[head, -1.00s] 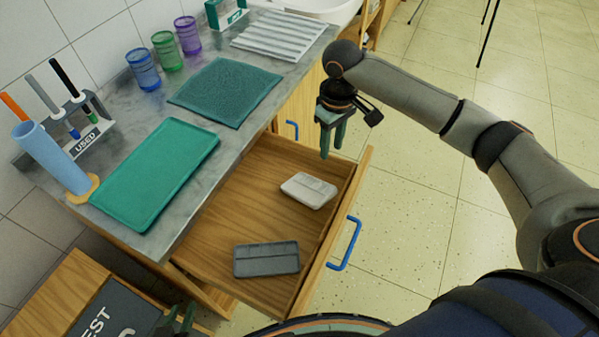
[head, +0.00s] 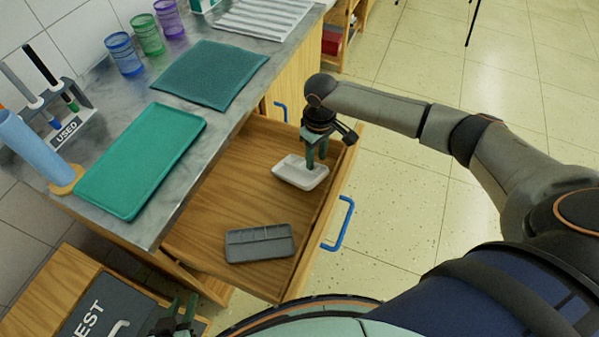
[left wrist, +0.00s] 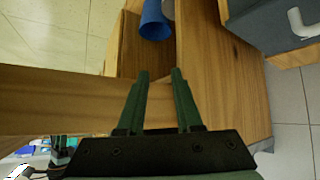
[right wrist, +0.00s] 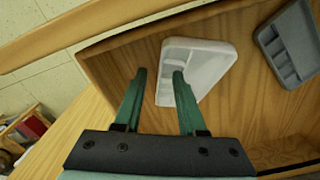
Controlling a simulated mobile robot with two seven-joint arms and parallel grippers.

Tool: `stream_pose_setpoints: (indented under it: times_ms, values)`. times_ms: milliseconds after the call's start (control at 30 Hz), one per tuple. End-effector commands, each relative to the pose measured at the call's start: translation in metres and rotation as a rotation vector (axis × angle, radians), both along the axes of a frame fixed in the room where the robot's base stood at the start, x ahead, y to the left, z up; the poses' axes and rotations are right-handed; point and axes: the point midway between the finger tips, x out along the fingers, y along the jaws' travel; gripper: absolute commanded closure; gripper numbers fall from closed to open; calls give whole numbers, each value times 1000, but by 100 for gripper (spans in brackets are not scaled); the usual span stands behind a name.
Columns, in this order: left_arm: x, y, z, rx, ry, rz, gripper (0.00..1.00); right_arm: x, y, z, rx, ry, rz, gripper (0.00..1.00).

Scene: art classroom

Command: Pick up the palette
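A white palette (head: 298,172) with compartments lies in the open wooden drawer, near its far end; it also shows in the right wrist view (right wrist: 208,62). A grey palette (head: 260,244) lies nearer in the same drawer and at the upper right of the right wrist view (right wrist: 292,45). My right gripper (head: 314,160) points down over the white palette, its fingers apart and empty; whether they touch it I cannot tell. My left gripper (head: 178,316) is low at the bottom edge of the head view; in the left wrist view (left wrist: 160,72) its fingers are apart with nothing between them.
The drawer (head: 205,215) has a blue handle (head: 340,224) on its front. The counter above holds a green tray (head: 140,160), a teal mat (head: 210,74), several cups and a marker holder. Open floor lies to the right.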

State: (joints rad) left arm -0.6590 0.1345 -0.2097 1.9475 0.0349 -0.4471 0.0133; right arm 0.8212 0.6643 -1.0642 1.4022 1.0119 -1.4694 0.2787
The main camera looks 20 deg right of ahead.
Motion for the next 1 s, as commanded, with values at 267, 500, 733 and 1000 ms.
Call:
stream_pose_setpoints:
  times_ms: [267, 500, 733, 1000]
  values:
    - [3, -1, 2, -2, -7, -2, 66, 0, 0, -3, 0, -1, 0, 61]
    - [3, -1, 2, -2, -8, -2, 66, 0, 0, -3, 0, 0, 0, 88]
    - [2, -1, 2, -1, -6, -2, 66, 0, 0, -2, 0, 0, 0, 100]
    - [-2, -1, -1, -1, 2, -2, 66, 0, 0, -2, 0, 0, 0, 100]
